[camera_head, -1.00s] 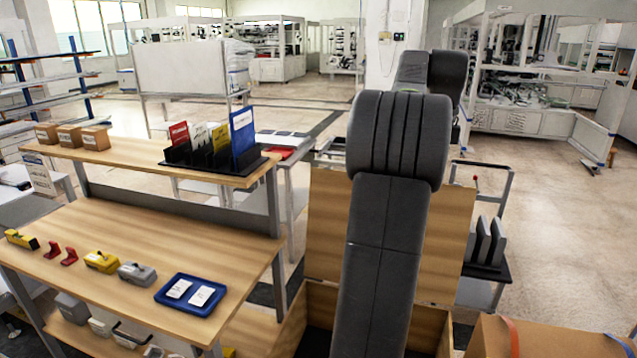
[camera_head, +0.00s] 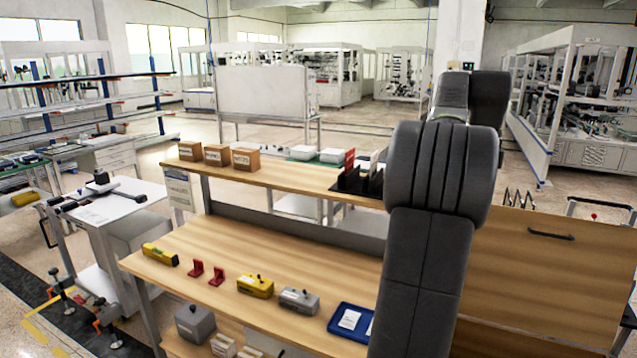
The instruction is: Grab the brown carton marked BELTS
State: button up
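Three small brown cartons stand in a row at the left end of the upper wooden shelf: a left one (camera_head: 190,151), a middle one (camera_head: 216,155) and a right one (camera_head: 246,159). Each has dark print on its front. The print is too small to read, so I cannot tell which is marked BELTS. My dark grey arm rises at the right of the view, well to the right of the cartons. My gripper is not in view.
The upper shelf (camera_head: 292,177) also bears a black rack (camera_head: 352,183) of cards, partly behind my arm. The lower worktop (camera_head: 235,265) holds a yellow level, red brackets, yellow and grey tools and a blue tray (camera_head: 349,321). A white cart (camera_head: 105,215) stands left, with open floor in front.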

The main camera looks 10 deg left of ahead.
aim_at(247, 159)
jog(key=i+j, duration=0.1)
jog(key=j, duration=0.3)
jog(key=i+j, duration=0.15)
jog(key=j, duration=0.2)
jog(key=i+j, duration=0.1)
jog(key=j, duration=0.3)
jog(key=i+j, duration=0.15)
jog(key=j, duration=0.2)
jog(key=i+j, duration=0.1)
jog(key=j, duration=0.3)
jog(key=i+j+u, duration=0.1)
jog(key=j, duration=0.25)
jog(key=i+j, duration=0.45)
jog(key=j, duration=0.15)
jog(key=i+j, duration=0.45)
jog(key=j, duration=0.2)
